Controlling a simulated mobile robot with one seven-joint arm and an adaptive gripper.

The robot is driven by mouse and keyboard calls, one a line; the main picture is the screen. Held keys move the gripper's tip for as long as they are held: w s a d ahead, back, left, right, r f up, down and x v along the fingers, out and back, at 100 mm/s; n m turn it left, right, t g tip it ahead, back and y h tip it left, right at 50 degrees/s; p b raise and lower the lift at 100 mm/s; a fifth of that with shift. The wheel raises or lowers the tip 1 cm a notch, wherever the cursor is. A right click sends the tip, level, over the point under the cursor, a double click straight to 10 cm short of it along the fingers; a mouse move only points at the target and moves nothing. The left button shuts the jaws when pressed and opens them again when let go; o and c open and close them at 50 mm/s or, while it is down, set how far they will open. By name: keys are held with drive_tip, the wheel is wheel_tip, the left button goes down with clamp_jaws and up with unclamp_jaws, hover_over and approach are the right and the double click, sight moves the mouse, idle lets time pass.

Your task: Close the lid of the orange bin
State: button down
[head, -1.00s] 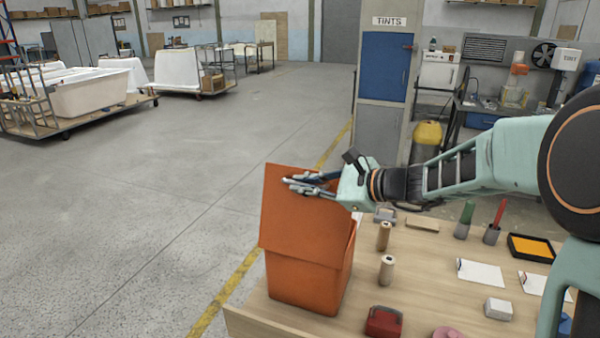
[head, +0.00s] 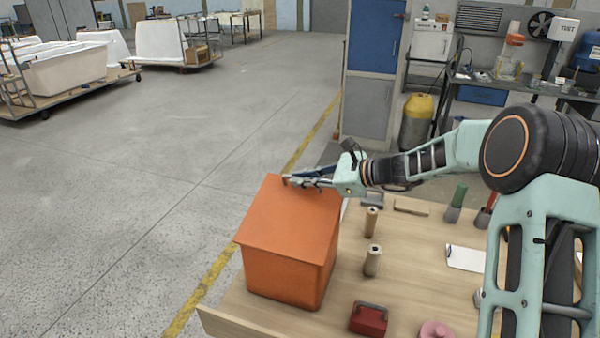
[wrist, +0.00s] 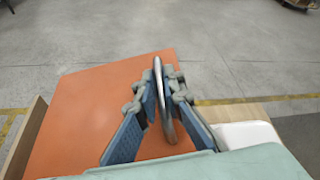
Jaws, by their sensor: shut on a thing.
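The orange bin (head: 285,275) stands at the left end of the wooden table. Its orange lid (head: 285,220) lies over the top, about flat; I cannot tell whether a small gap is left at the far edge. My gripper (head: 295,181) is over the lid's far edge, reaching in from the right. In the wrist view, my gripper (wrist: 160,80) is shut on a thin, curved silver thing (wrist: 163,105), held between the blue fingers above the lid (wrist: 85,120). Whether the fingers touch the lid is unclear.
Two wooden spools (head: 371,258), a red box with a handle (head: 368,319), a pink thing (head: 435,330) and a white sheet (head: 465,258) are on the table (head: 420,275), right of the bin. Open floor (head: 130,220) is to the left.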

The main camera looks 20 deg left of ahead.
sight(311, 190)
drive_tip(key=f, duration=0.1)
drive_tip(key=w+f, duration=0.1)
drive_tip(key=f+m, duration=0.1)
drive_tip(key=shift+w+f+b, duration=0.3)
drive_tip(key=shift+w+d+f, duration=0.15)
drive_tip(key=shift+w+f, duration=0.1)
drive_tip(key=shift+f, duration=0.85)
